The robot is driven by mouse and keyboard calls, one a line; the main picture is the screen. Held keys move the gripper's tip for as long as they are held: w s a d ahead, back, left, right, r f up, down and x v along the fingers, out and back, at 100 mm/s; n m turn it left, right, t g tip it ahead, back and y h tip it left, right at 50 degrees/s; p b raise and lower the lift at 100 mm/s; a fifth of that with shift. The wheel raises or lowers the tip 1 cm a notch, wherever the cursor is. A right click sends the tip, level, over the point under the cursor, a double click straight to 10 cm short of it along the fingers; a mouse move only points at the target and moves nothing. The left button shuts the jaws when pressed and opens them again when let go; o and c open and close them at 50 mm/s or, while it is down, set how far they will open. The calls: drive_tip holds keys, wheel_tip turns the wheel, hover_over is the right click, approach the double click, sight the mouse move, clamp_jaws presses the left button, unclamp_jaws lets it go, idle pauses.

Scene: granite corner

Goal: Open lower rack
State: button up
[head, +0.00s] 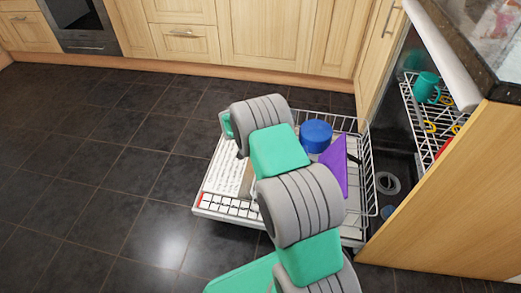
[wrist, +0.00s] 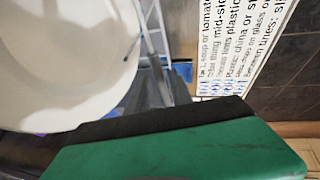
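The lower rack (head: 368,170) is a white wire rack. It stands out over the lowered dishwasher door (head: 212,185). A blue round container (head: 316,135) and a purple flat item (head: 335,166) are in the rack area. My arm crosses in front and hides much of the rack. My gripper's fingertips are hidden in the head view. In the wrist view, one green part of my gripper with a dark edge (wrist: 180,135) fills the bottom, close to a large pale round dish (wrist: 65,60) and rack wires. The opening between the fingers does not show.
The upper rack (head: 418,118) is inside the dishwasher, with a green mug (head: 426,87) on it. A wooden side panel (head: 450,200) and granite counter bound the right. Wooden cabinets (head: 265,35) line the back. The dark tiled floor (head: 110,180) at left is clear.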

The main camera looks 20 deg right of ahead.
drive_tip(key=shift+o, duration=0.6)
drive_tip(key=p+v, duration=0.3)
drive_tip(key=v, duration=0.5)
drive_tip(key=s+a+r+n+y+p, duration=0.1)
drive_tip(key=s+a+r+p, duration=0.15)
drive_tip(key=r+p, duration=0.65)
drive_tip(key=s+a+r+n+y+p, duration=0.1)
drive_tip(key=s+a+r+p, duration=0.2)
drive_tip(key=r, duration=1.1)
drive_tip(key=s+a+r+n+p, duration=0.15)
drive_tip(key=s+r+p, duration=0.35)
drive_tip(key=r, duration=0.7)
drive_tip(key=s+a+r+n+y+p, duration=0.1)
drive_tip(key=s+a+r+p, duration=0.2)
drive_tip(key=s+r+p, duration=0.5)
drive_tip(key=s+a+r+n+y+p, duration=0.1)
drive_tip(key=s+a+r+n+p, duration=0.1)
drive_tip(key=s+r+p, duration=0.6)
wheel_tip(320, 180, up, 5)
drive_tip(key=shift+s+a+r+t, duration=0.2)
drive_tip(key=shift+a+r+t, duration=0.1)
drive_tip(key=shift+a, duration=0.3)
